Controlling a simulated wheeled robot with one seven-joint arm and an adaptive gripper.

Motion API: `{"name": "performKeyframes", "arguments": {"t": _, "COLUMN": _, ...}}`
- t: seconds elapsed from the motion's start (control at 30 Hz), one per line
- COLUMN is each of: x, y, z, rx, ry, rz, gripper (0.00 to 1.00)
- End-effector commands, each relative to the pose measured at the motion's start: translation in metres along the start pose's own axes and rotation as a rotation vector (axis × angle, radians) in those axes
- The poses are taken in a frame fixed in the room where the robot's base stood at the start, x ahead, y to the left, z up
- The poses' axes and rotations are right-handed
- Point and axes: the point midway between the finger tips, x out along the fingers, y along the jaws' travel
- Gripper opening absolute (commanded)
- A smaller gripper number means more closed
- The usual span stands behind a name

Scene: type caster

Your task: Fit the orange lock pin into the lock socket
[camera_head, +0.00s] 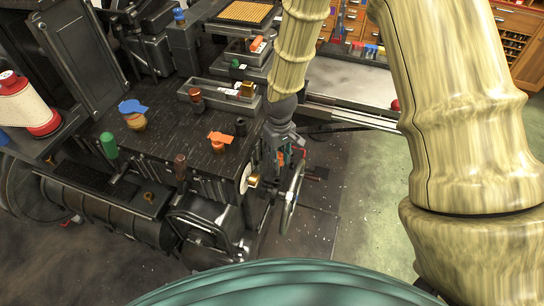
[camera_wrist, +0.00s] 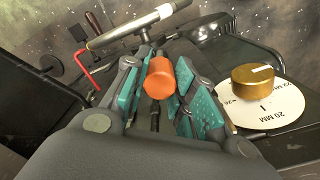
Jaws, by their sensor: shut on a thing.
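The orange lock pin (camera_wrist: 159,80) shows its round orange end between the teal pads of my gripper (camera_wrist: 160,88) in the wrist view. The gripper is shut on it. In the head view my gripper (camera_head: 284,158) points down just beyond the right edge of the dark machine table, near a handwheel. Only a little orange shows there between the fingers. The far end of the pin is hidden. I cannot make out the lock socket for certain in either view.
A brass knob (camera_wrist: 258,81) on a white dial (camera_wrist: 270,108) is right of the fingers. The handwheel (camera_head: 291,197) stands close by; a red bent rod (camera_wrist: 88,70) is at left. The machine table (camera_head: 170,160) carries an orange-winged part (camera_head: 220,138) and a blue-topped part (camera_head: 133,110).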

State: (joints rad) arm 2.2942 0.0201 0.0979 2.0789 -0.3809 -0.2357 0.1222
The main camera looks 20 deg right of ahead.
Motion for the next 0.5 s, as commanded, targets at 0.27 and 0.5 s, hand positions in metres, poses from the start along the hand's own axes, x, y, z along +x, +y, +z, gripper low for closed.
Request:
{"name": "performKeyframes", "arguments": {"t": 0.27, "x": 0.023, "y": 0.009, "z": -0.021, "rx": -0.327, "ry": 0.003, "rz": 0.000, "gripper": 0.02}}
{"name": "performKeyframes", "arguments": {"t": 0.5, "x": 0.031, "y": 0.017, "z": -0.032, "rx": -0.558, "ry": 0.002, "rz": 0.001, "gripper": 0.02}}
